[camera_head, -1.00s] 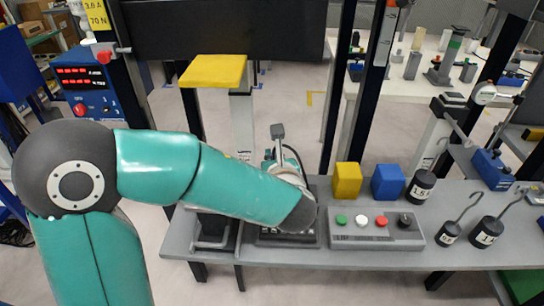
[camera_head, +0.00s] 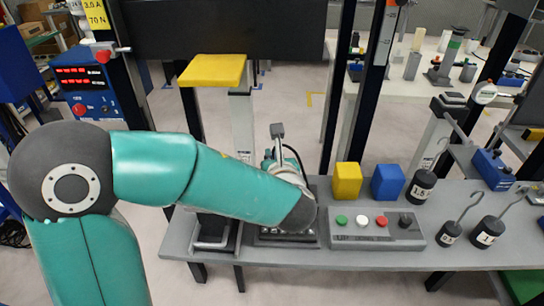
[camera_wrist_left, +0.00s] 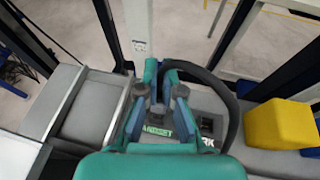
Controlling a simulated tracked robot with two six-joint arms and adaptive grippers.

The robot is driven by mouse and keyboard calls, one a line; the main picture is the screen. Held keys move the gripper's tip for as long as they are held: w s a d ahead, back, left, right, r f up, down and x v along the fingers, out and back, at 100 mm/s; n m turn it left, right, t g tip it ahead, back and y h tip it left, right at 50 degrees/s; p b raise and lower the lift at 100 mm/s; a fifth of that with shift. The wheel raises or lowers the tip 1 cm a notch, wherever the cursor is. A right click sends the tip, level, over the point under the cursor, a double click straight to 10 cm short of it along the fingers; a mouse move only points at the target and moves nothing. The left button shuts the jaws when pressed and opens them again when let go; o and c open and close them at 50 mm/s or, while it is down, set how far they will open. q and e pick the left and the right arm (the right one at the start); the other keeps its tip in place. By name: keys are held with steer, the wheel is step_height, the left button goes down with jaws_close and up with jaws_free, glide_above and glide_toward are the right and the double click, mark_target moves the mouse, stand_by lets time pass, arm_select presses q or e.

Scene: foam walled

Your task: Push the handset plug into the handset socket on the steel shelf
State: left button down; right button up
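My left gripper (camera_wrist_left: 158,78) points away from the wrist camera, its blue-grey fingers close together. A thick dark cable (camera_wrist_left: 222,82) leaves the fingertips and arches right and down. The handset plug itself is mostly hidden between the fingers, which appear closed on it. In the head view this box (camera_head: 285,239) stands on the grey steel shelf (camera_head: 360,259), largely covered by my left wrist. The socket opening is hidden, so I cannot tell whether the plug touches it. My right gripper is not in view.
Right of the box are a button panel (camera_head: 376,232), a yellow block (camera_head: 347,180), a blue block (camera_head: 387,182) and several black weights. A grey tray-like fixture (camera_head: 212,232) stands left. A post with a yellow top (camera_head: 213,71) rises behind.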

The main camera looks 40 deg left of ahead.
arm_select(q)
steer(key=shift+f+b, duration=1.25)
steer(key=c, duration=1.2)
jaws_free()
steer(key=shift+c, duration=0.2)
steer(key=v, duration=1.2)
steer(key=shift+f, duration=0.1)
